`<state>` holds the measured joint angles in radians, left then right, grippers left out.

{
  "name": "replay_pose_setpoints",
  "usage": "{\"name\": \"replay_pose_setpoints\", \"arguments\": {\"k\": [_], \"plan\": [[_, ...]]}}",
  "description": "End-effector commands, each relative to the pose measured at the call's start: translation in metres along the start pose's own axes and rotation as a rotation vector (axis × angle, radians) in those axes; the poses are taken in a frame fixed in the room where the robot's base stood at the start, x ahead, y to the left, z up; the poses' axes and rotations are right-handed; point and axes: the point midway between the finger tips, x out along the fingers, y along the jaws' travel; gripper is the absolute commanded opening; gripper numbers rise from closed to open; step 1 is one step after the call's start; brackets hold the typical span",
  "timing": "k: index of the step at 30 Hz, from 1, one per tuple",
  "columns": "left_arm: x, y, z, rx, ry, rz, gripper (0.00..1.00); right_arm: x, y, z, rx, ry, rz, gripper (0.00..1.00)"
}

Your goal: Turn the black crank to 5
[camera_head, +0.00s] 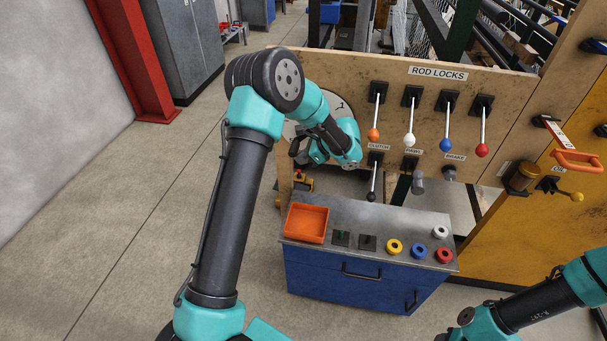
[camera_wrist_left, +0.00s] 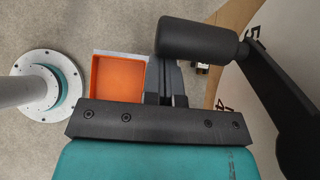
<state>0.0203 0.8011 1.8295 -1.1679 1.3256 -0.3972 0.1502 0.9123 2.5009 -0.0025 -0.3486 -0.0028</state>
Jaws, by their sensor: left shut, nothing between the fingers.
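The black crank shows in the left wrist view, with its round handle (camera_wrist_left: 200,38) at the top and its arm (camera_wrist_left: 280,95) running down the right side. Behind it is a pale round dial (camera_wrist_left: 238,88) with dark numerals, partly covered by the crank. In the head view the dial (camera_head: 338,102) is mostly hidden behind my left arm, and I cannot make out the crank. My left gripper (camera_wrist_left: 166,78) is shut and empty, its fingers just below the handle in the picture; whether they touch it I cannot tell. My right gripper is out of the picture.
A wooden panel (camera_head: 360,82) labelled ROD LOCKS carries several levers with coloured knobs right of my left arm. Below stands a blue cabinet (camera_head: 325,282) with an orange tray (camera_head: 307,223) and several coloured rings on top. The floor at left is clear.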

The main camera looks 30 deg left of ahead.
Motion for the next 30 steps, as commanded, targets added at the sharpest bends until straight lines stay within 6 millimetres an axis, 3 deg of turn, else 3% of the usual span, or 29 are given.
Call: {"name": "replay_pose_setpoints", "arguments": {"k": [6, 30], "plan": [[-0.022, -0.001, 0.023, -0.007, 0.000, -0.006, 0.00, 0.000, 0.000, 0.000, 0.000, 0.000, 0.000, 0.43], [-0.053, 0.138, 0.008, 0.000, -0.001, -0.005, 0.00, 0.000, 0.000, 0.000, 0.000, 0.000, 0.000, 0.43]]}}
